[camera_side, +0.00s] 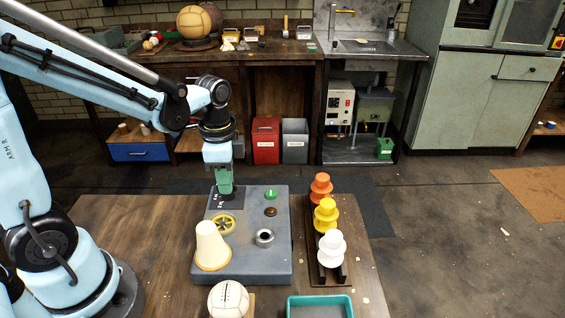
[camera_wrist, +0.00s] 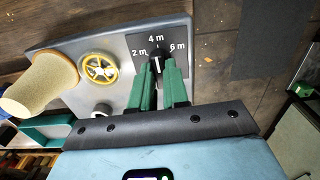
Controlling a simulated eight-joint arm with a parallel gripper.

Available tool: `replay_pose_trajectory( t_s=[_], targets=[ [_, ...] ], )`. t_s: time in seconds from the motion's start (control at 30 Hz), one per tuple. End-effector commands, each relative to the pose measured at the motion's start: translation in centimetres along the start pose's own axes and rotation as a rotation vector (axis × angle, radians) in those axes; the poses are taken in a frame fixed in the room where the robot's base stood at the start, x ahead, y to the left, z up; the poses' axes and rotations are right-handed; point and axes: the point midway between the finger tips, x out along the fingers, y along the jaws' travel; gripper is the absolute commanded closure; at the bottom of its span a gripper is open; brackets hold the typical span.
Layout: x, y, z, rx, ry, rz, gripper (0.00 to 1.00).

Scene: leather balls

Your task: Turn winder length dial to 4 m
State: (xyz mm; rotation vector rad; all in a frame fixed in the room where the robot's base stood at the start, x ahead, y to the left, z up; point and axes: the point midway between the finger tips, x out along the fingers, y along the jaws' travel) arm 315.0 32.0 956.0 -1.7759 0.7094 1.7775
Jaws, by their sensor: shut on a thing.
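The grey winder box (camera_side: 225,262) lies on the wooden table. Its black dial plate, lettered 2 m, 4 m (camera_wrist: 156,39) and 6 m, is at the back left corner in the side view (camera_side: 236,202). My gripper (camera_wrist: 160,68) points down at this plate, its green fingers shut on the small dark length dial (camera_wrist: 156,61). The fingers hide most of the dial. A white mark on it seems to point towards 4 m. In the side view my gripper (camera_side: 224,192) stands over the plate and the dial is hidden.
On the winder are a yellow handwheel (camera_side: 223,224), a cream cone (camera_side: 211,247), a green button (camera_side: 271,194), a brown knob (camera_side: 270,211) and a metal ring (camera_side: 264,237). Orange, yellow (camera_side: 326,214) and white spools stand right. A ball (camera_side: 228,299) and teal tray (camera_side: 319,299) are in front.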

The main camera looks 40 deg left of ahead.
Motion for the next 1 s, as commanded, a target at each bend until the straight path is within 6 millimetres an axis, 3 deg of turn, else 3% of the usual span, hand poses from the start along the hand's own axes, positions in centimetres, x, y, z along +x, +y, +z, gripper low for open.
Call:
replay_pose_trajectory(
  t_s=[0.53,0.57,0.7,1.0],
  targets=[
    [0.01,-0.02,-0.1,0.027,0.004,-0.001,1.0],
    [0.01,-0.02,-0.1,0.027,0.004,-0.001,0.84],
    [0.01,-0.02,-0.08,0.027,0.003,-0.001,0.62],
    [-0.04,0.0,-0.03,0.026,0.001,0.0,0.6]
  ],
)
